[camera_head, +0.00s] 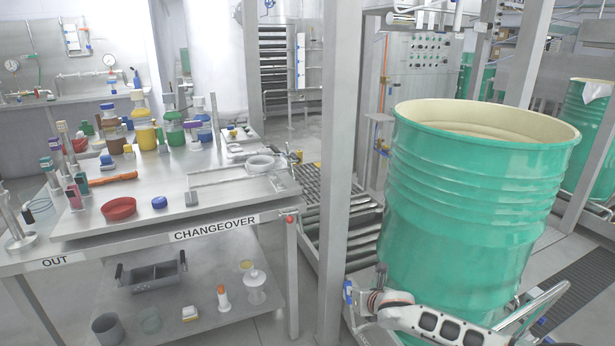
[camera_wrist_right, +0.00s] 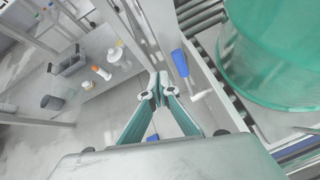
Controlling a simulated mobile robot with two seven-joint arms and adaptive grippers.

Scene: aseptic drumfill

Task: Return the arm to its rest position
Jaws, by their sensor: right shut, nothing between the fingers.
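My right gripper (camera_wrist_right: 158,88) is shut and empty in the right wrist view, its fingertips meeting above the floor. In the head view, my right arm (camera_head: 440,325) comes in from the lower right, in front of the green drum (camera_head: 470,210). The right gripper (camera_head: 374,300) is small there, at the drum's lower left, and its fingertips are hard to make out. The drum is open-topped with a cream inside; its wall also shows at the upper right of the right wrist view (camera_wrist_right: 275,55). My left gripper is not in view.
A blue handle (camera_wrist_right: 180,62) stands close beside the fingertips. A steel post (camera_head: 340,150) rises left of the drum, near a roller conveyor (camera_head: 312,205). The changeover bench (camera_head: 230,210) at left holds bottles, tools and a red dish; its lower shelf (camera_head: 200,318) holds a grey caddy and small vessels.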

